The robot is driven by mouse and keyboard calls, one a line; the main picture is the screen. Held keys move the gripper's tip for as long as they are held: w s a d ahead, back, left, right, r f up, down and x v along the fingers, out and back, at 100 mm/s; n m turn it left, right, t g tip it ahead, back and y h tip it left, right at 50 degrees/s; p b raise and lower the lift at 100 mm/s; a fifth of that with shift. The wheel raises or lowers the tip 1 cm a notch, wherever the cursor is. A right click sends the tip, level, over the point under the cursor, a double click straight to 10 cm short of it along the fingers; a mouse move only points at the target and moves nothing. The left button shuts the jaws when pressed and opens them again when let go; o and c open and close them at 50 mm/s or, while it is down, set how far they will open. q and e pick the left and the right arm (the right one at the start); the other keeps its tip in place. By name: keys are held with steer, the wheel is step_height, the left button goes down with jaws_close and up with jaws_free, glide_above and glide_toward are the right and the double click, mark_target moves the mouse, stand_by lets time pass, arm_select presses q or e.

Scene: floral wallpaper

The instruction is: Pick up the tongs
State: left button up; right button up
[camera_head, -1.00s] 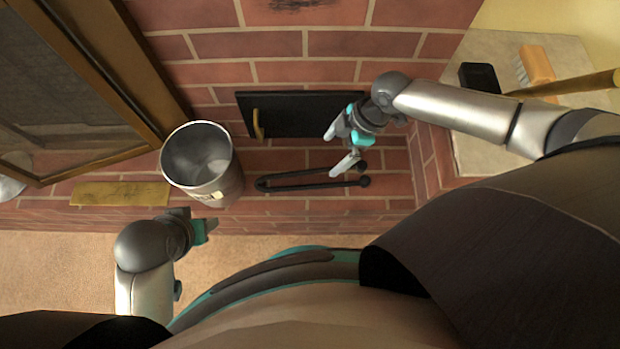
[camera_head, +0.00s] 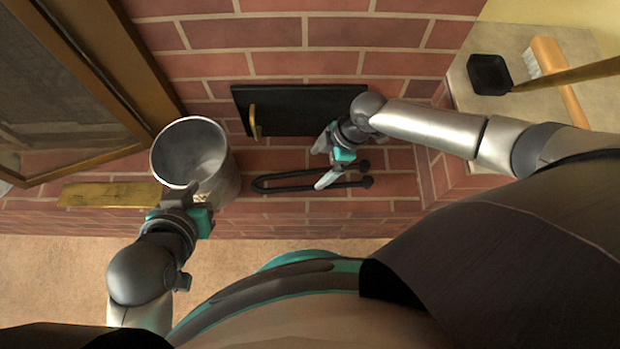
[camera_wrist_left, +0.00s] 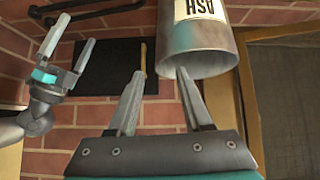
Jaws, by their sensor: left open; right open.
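The black tongs (camera_head: 275,186) lie flat on the brick ledge, closed end left and two arms reaching right. Part of them shows at the top left of the left wrist view (camera_wrist_left: 98,14). My right gripper (camera_head: 323,165) is open and empty over the tongs' right half, one finger overlapping them in the head view; contact cannot be told. It also shows in the left wrist view (camera_wrist_left: 70,55). My left gripper (camera_head: 192,200) is open and empty in front of the metal bucket; its fingers (camera_wrist_left: 160,78) show in the left wrist view.
The metal bucket (camera_head: 226,180), labelled ASH, stands left of the tongs. Behind them is a black panel with a brass handle (camera_head: 290,108). A brass plate (camera_head: 100,194) lies left.

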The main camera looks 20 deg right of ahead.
mark_target(309, 177)
steer(key=shift+b+x, duration=0.55)
steer(key=shift+x, duration=0.2)
steer(key=shift+a+f+b, duration=0.1)
steer(key=shift+f+b, duration=0.45)
steer(key=shift+f, duration=0.15)
steer(key=shift+b+x, duration=0.55)
steer(key=shift+x, duration=0.2)
arm_select(q)
steer(key=d+r+t+h, duration=0.3)
steer(key=d+t, duration=0.3)
steer(key=t, duration=0.1)
steer(key=shift+w+n+b, duration=0.3)
steer(key=shift+w+b, duration=0.05)
arm_select(e)
steer(key=shift+a+f, duration=0.2)
steer(key=shift+f, duration=0.3)
arm_select(q)
steer(key=shift+d+r, duration=0.1)
arm_select(e)
steer(key=shift+c, duration=0.4)
jaws_close()
arm_select(q)
steer(key=shift+w, duration=0.1)
arm_select(e)
steer(key=shift+r, duration=0.15)
